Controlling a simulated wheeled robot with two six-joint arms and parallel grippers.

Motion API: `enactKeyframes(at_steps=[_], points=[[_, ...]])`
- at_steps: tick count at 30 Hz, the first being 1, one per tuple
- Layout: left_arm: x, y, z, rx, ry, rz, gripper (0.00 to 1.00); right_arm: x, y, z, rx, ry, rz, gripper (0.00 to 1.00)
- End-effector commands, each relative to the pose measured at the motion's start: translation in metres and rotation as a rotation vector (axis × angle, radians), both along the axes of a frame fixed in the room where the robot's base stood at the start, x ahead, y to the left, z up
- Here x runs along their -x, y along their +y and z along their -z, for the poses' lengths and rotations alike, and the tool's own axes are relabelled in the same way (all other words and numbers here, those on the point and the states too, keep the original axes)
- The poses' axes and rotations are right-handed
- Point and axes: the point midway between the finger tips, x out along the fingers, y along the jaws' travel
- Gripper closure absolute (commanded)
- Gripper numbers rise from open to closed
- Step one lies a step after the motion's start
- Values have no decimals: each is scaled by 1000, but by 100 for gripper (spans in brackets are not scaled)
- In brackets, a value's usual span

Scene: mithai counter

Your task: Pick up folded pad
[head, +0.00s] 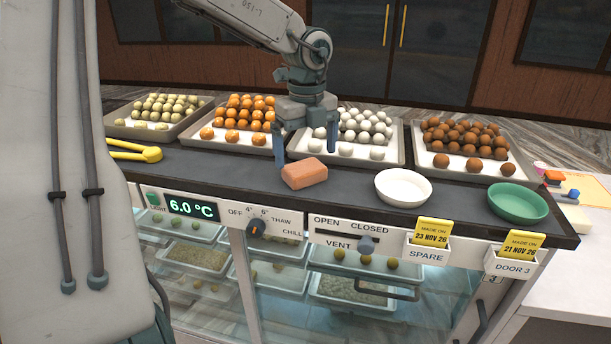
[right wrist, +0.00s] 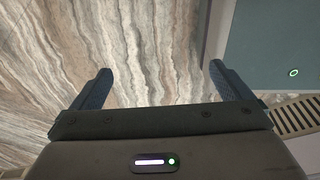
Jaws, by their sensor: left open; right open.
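The folded pad (head: 304,174) looks like a small salmon-orange block lying on the dark counter top in the head view, in front of the trays of sweets. My left gripper (head: 306,153) is open and points down just behind and above the pad. Its two blue fingers are spread, with nothing seen between them; whether a finger touches the pad I cannot tell. My right gripper (right wrist: 160,85) is open and empty in the right wrist view, over a streaked stone-like surface, with no pad in that view.
A white bowl (head: 403,188) and a green bowl (head: 518,203) stand right of the pad. Yellow tongs (head: 135,152) lie at the left. Trays of sweets, including white balls (head: 362,128) and brown balls (head: 465,142), line the back. Dark counter (head: 225,165) is clear left of the pad.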

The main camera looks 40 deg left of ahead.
Motion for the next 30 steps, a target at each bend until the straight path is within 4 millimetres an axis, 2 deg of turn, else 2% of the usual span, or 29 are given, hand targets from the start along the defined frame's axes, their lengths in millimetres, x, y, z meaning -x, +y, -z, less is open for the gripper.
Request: enactKeyframes(at_steps=[1,4,9,12,17,20,24,25,30], points=[[2,0,1,4,5,1,0,-4,0,-13,0,-6,0,1],[4,-1,14,4,5,0,0,-4,0,-24,0,-5,0,1],[3,0,35,2,3,0,0,13,0,-28,-1,15,0,1],[3,0,39,2,1,0,0,23,0,-28,0,29,1,1],[3,0,40,1,-1,0,0,23,1,-27,-1,29,1,1],[3,0,40,1,-1,0,16,18,1,-27,-1,24,2,1],[3,0,40,1,-1,0,43,14,1,-27,-2,18,1,1],[3,0,40,1,0,0,46,13,1,-27,-2,18,1,1],[3,0,39,1,-1,0,46,13,1,-27,-2,17,1,1]])
